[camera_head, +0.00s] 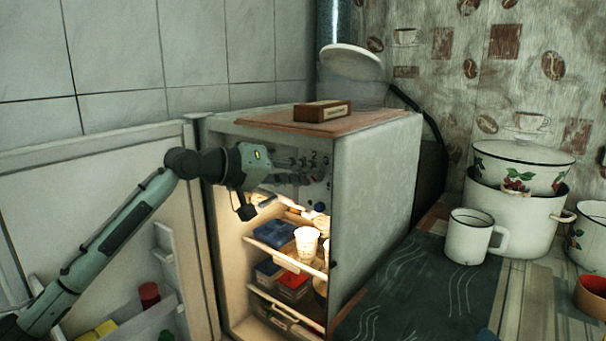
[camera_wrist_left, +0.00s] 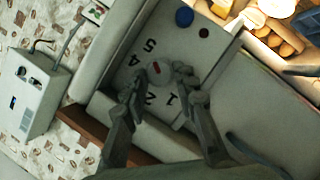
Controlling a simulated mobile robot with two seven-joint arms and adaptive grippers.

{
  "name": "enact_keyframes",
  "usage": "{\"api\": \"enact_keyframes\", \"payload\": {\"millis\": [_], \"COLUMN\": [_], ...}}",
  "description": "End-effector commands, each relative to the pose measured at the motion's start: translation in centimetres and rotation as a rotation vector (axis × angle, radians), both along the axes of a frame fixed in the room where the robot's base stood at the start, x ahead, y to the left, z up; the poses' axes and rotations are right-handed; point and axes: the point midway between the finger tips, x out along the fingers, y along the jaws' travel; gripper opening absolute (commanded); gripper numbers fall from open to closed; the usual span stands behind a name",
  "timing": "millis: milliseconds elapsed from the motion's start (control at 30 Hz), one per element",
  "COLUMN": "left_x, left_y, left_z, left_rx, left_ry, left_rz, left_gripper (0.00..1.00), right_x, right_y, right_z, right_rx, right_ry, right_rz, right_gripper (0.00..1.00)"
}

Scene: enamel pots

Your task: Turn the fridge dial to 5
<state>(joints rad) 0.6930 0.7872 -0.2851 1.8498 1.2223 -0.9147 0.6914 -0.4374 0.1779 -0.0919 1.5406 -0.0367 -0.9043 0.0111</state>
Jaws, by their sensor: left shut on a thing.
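The small fridge (camera_head: 375,180) stands open, with its control panel above the lit shelves. My left gripper (camera_head: 298,178) reaches the panel from the left. In the left wrist view the pale round dial (camera_wrist_left: 168,72) has a red mark, with the numerals 1, 2, 4 and 5 visible around it. The mark points toward the side of 4 and 5; I cannot tell exactly which. My left gripper's fingers (camera_wrist_left: 163,88) are on either side of the dial, shut on it, and cover the area of the 3. My right gripper is not in view.
The fridge door (camera_head: 100,200) is swung open to the left, behind my left arm. A board with a small wooden block (camera_head: 322,111) lies on the fridge. A white mug (camera_head: 468,238) and enamel pots (camera_head: 515,215) stand right. A blue knob (camera_wrist_left: 184,18) sits near the dial.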

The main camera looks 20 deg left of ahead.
Motion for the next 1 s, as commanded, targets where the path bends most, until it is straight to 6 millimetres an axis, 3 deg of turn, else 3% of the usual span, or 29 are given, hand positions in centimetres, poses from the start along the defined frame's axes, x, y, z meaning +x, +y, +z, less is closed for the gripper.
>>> {"api": "enact_keyframes", "payload": {"millis": [500,533,700,1000], "left_x": [-0.01,-0.01,-0.01,-0.11], "left_y": [-0.04,-0.04,-0.04,0.07], "left_z": [-0.04,-0.04,-0.02,0.03], "left_rx": [0.020,0.020,0.019,0.018], "left_ry": [-0.006,-0.006,-0.006,-0.006], "left_rz": [-0.001,-0.001,0.000,0.001], "left_gripper": [0.00,0.29,0.49,0.49], "right_x": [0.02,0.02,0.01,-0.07], "right_y": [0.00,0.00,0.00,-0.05], "right_z": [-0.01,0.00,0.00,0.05], "right_rx": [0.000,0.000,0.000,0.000], "right_ry": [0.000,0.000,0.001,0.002], "right_rz": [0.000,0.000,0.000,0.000], "right_gripper": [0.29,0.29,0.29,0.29]}}
